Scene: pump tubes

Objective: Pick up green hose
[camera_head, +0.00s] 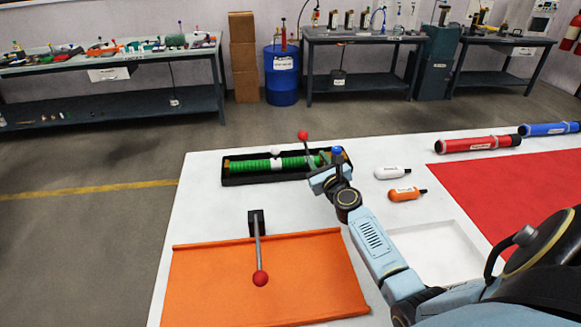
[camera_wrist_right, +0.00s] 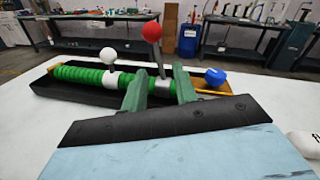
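The green hose (camera_head: 249,166) is ribbed and lies lengthwise in a black tray (camera_head: 228,181) at the far side of the white table. A white collar with a white ball knob sits around its middle. In the wrist view the green hose (camera_wrist_right: 82,76) runs left to right in the tray. My right gripper (camera_head: 328,170) is at the hose's right end. In the wrist view its two green fingers (camera_wrist_right: 159,90) are apart, with a white collar and the red-knobbed lever (camera_wrist_right: 153,34) showing between or behind them. Contact cannot be told. My left gripper is not in view.
An orange mat (camera_head: 210,290) with a red-knobbed lever (camera_head: 260,277) is at the front left. White and orange bottles (camera_head: 404,194), a red tube (camera_head: 480,144) and a blue tube (camera_head: 550,129) lie to the right. A blue knob (camera_wrist_right: 215,77) stands at the tray's right end.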

